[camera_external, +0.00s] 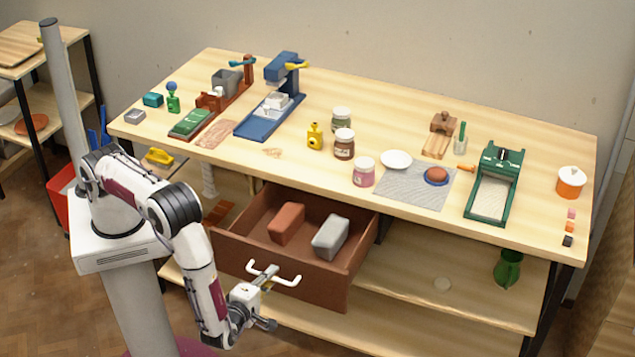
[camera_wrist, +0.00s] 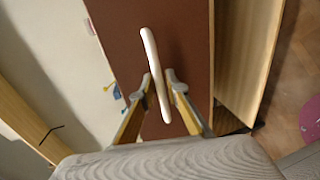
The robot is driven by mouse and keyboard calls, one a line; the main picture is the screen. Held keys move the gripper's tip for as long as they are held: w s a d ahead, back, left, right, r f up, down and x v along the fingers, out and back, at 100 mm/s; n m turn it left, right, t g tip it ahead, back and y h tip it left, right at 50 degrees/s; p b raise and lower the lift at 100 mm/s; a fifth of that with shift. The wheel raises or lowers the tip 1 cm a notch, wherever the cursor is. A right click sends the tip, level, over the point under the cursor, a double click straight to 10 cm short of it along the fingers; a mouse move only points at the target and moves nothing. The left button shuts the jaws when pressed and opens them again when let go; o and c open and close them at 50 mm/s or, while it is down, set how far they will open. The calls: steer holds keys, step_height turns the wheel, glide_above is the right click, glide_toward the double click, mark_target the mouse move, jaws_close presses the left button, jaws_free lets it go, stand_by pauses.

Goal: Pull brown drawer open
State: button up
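The brown drawer (camera_external: 285,262) under the worktable stands pulled out, with its inside showing. A reddish block (camera_external: 286,223) and a grey block (camera_external: 331,237) lie in it. Its white bar handle (camera_external: 287,281) is on the front face. In the wrist view the brown drawer front (camera_wrist: 185,45) fills the middle, and the white handle (camera_wrist: 152,60) runs slantwise between my fingertips. My gripper (camera_external: 262,279) is at the handle in front of the drawer.
The worktable (camera_external: 400,110) carries jars, tools and a green-framed tray (camera_external: 492,190). A lower shelf (camera_external: 460,290) runs beneath it, with a green vase (camera_external: 508,268) at right. A red bin (camera_external: 58,198) stands at left. Floor shows in front of the drawer.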

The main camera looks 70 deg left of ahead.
steer(key=shift+s, duration=0.1)
steer(key=v, duration=1.2)
stand_by(0.9)
